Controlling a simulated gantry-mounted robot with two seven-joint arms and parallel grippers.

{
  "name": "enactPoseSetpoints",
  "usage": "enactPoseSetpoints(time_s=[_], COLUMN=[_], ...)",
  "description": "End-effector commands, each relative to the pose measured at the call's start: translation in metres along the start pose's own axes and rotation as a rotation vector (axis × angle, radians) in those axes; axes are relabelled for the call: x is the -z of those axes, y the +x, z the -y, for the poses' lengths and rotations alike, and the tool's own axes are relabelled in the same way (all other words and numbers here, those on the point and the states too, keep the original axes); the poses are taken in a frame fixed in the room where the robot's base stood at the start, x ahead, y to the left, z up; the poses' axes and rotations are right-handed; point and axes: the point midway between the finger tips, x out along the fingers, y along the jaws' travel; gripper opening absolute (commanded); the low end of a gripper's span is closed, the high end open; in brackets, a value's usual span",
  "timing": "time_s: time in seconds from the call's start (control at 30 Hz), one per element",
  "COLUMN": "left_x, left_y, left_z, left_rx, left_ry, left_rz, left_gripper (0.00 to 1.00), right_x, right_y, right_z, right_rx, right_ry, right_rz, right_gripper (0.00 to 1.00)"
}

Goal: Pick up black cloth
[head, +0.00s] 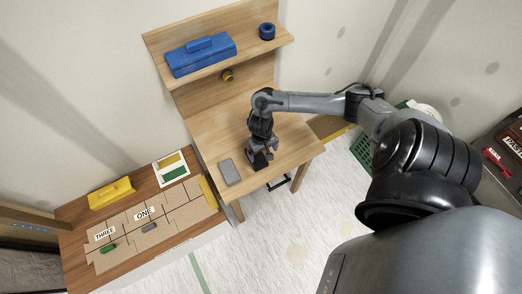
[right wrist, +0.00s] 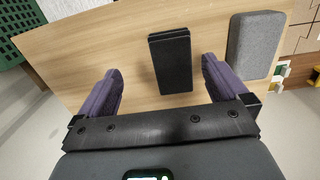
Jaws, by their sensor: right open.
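The black cloth (right wrist: 170,62) looks like a folded, dark rectangular block. It lies on the wooden table, in the upper middle of the right wrist view. In the head view it shows as a dark patch (head: 259,163) just under my right gripper (head: 264,147), which partly hides it. My right gripper is open, and its two purple fingers (right wrist: 161,68) stand apart on either side of the cloth in the right wrist view. The cloth does not appear gripped. My left gripper is not in view.
A grey block (head: 229,172) lies on the table (head: 212,128) left of the cloth. A shelf above holds a blue box (head: 201,55) and a blue roll (head: 267,31). A lower bench holds a yellow case (head: 111,193) and cardboard pieces. A green crate (head: 362,151) stands right.

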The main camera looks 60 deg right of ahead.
Motion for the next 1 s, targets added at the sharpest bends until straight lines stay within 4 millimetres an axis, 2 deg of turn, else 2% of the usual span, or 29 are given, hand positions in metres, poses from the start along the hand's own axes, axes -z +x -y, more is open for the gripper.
enactPoseSetpoints(time_s=[0.03, 0.13, 0.43, 0.77, 1.0], left_x=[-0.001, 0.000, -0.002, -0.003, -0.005], left_y=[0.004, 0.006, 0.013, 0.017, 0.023], left_z=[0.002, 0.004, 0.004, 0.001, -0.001], left_rx=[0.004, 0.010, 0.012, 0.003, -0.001], left_ry=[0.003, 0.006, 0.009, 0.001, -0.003], left_rz=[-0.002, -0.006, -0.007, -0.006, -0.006], left_gripper=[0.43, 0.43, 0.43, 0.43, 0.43], right_x=[0.013, 0.025, 0.029, 0.033, 0.040], right_y=[-0.005, -0.007, 0.029, 0.049, 0.080], right_z=[0.001, 0.006, 0.010, 0.011, 0.011], right_rx=[0.003, 0.011, 0.017, 0.019, 0.017], right_ry=[0.000, 0.001, 0.001, 0.001, 0.001], right_rz=[-0.025, -0.046, -0.051, -0.052, -0.052], right_gripper=[1.00, 1.00, 1.00, 1.00, 1.00])
